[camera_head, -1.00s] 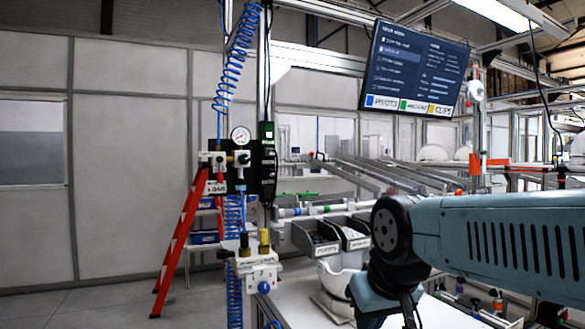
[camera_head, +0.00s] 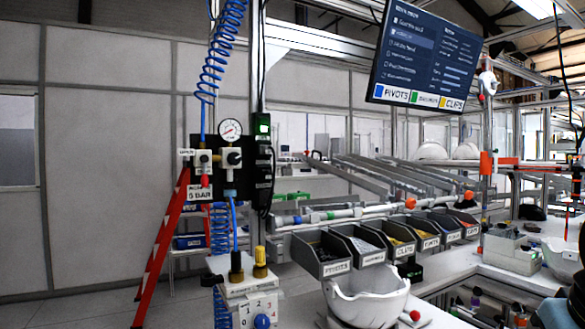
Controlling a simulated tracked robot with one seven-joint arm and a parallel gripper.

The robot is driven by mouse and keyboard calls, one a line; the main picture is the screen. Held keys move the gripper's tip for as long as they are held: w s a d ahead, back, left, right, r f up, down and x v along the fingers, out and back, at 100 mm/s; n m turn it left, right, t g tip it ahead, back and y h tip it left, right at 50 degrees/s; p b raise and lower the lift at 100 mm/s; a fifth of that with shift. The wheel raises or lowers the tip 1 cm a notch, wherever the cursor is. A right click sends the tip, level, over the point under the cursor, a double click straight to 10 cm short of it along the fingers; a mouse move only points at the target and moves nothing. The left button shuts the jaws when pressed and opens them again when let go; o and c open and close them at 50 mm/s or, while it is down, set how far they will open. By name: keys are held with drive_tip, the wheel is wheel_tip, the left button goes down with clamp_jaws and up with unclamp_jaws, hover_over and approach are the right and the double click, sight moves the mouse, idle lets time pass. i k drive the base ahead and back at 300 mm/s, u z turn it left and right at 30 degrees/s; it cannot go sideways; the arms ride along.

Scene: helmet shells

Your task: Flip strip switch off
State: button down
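A black vertical power strip (camera_head: 264,178) is fixed to the metal post left of the middle. A switch (camera_head: 263,125) at its top end glows green. The sockets run down below it, and a dark cable hangs beside them. The strip is in clear view and nothing of mine covers it. My gripper is not in view, so its fingers cannot be judged.
A pressure gauge (camera_head: 230,131) and air fittings sit just left of the strip. A coiled blue hose (camera_head: 228,35) hangs above. Grey bins (camera_head: 322,254) and a white helmet shell (camera_head: 368,297) stand on the right. A red ladder (camera_head: 163,250) leans behind.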

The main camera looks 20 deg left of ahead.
sight(263, 122)
drive_tip(key=u, duration=0.15)
drive_tip(key=k, duration=0.5)
drive_tip(key=u, duration=1.1)
drive_tip(key=i, duration=0.55)
drive_tip(key=z, duration=0.25)
